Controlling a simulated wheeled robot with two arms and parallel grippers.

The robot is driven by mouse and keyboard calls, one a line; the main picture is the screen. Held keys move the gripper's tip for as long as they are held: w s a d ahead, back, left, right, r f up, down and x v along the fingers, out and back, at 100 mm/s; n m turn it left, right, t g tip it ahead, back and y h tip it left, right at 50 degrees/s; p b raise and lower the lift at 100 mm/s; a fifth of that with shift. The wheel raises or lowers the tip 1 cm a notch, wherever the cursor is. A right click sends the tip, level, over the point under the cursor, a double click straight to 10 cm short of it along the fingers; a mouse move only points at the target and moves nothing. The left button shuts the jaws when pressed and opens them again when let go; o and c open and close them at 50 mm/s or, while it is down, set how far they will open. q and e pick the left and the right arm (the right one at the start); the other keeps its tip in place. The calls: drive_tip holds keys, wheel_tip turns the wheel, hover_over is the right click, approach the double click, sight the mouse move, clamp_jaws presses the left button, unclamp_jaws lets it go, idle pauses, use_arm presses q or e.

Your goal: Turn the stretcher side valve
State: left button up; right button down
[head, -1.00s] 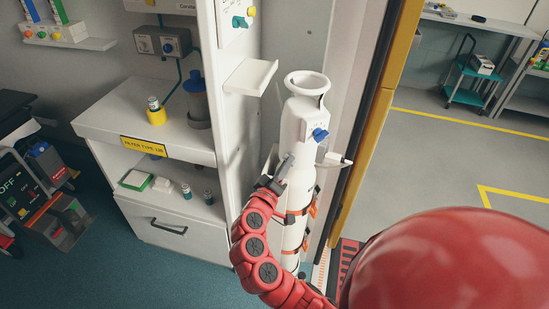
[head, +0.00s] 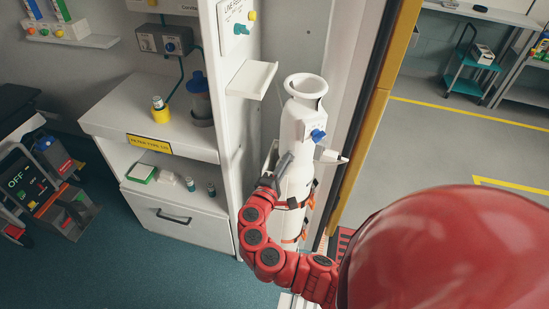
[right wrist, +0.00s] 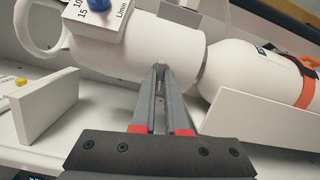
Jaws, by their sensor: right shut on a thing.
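A white oxygen-type cylinder (head: 297,185) stands upright in its holder. Its white head has a ring-shaped top (head: 306,86), a blue knob (head: 318,135) and a white outlet pointing right (head: 330,155). In the right wrist view the blue knob (right wrist: 97,4) sits on a block marked with numbers. My right gripper (head: 284,161) is at the left side of the cylinder, below the blue knob. In the right wrist view its fingertips (right wrist: 160,70) are closed together on a small grey part at the white head, mostly hidden between them. My left gripper is not in view.
A white wall panel with a small shelf (head: 251,79) stands left of the cylinder. A yellow door-frame edge (head: 366,125) stands to its right. Orange straps (right wrist: 303,80) cross the cylinder. A cabinet (head: 150,125) with small bottles is further left. Floor shows at lower left.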

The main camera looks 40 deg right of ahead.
drive_tip(key=shift+n, duration=0.4)
drive_tip(key=c, duration=0.9)
unclamp_jaws()
drive_tip(key=shift+s+a, duration=0.1)
drive_tip(key=shift+c, duration=0.2)
drive_tip(key=shift+a, duration=0.1)
drive_tip(key=v, duration=1.7)
drive_tip(key=shift+s+r+b, duration=0.15)
drive_tip(key=shift+b, duration=0.25)
drive_tip(key=shift+a, duration=0.1)
